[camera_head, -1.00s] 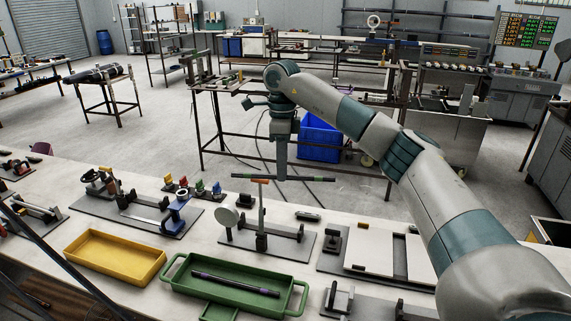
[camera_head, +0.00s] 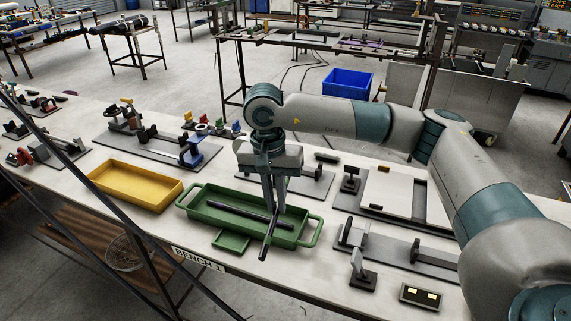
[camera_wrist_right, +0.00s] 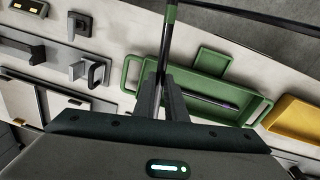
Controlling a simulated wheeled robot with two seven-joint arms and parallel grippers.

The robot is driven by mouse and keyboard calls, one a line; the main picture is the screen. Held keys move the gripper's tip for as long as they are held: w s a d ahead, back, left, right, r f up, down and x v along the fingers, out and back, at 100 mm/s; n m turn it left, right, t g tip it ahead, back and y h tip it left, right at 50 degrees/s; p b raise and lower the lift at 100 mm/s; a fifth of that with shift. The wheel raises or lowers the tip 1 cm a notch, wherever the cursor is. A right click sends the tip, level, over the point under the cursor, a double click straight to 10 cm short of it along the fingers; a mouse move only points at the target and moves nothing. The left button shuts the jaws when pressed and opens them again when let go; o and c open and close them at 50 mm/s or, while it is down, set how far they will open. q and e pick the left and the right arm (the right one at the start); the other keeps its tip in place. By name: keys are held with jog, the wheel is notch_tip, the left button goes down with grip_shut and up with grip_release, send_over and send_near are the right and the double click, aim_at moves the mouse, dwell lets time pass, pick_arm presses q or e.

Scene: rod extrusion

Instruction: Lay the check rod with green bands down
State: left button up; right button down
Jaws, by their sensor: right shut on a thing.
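My right gripper (camera_head: 272,208) is shut on the check rod (camera_head: 266,243), a thin dark rod. It holds the rod over the right part of the green tray, with the near end reaching past the tray's front rim. In the right wrist view the rod (camera_wrist_right: 167,42) extends away from the fingertips (camera_wrist_right: 163,78), with a green band near its far end. I cannot tell whether the rod touches the tray. The green tray (camera_head: 191,207) stands at the bench front with another dark rod (camera_head: 237,214) lying in it. My left gripper is not in view.
A yellow tray (camera_head: 137,181) stands left of the green tray. Fixtures on grey plates stand behind it and to the right, including a white-panelled one (camera_head: 390,193). A small green tab (camera_head: 231,241) sticks out in front of the tray, above the bench label (camera_head: 199,259).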

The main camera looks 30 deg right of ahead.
jog(key=s+a+f+n+b, duration=0.2)
jog(key=s+a+f+n, duration=0.2)
jog(key=s+f+n, duration=0.3)
jog(key=s+n, duration=0.1)
jog(key=s, duration=0.2)
jog(key=shift+s+b, duration=0.25)
jog(key=shift+b, duration=0.1)
jog(key=shift+f, duration=0.15)
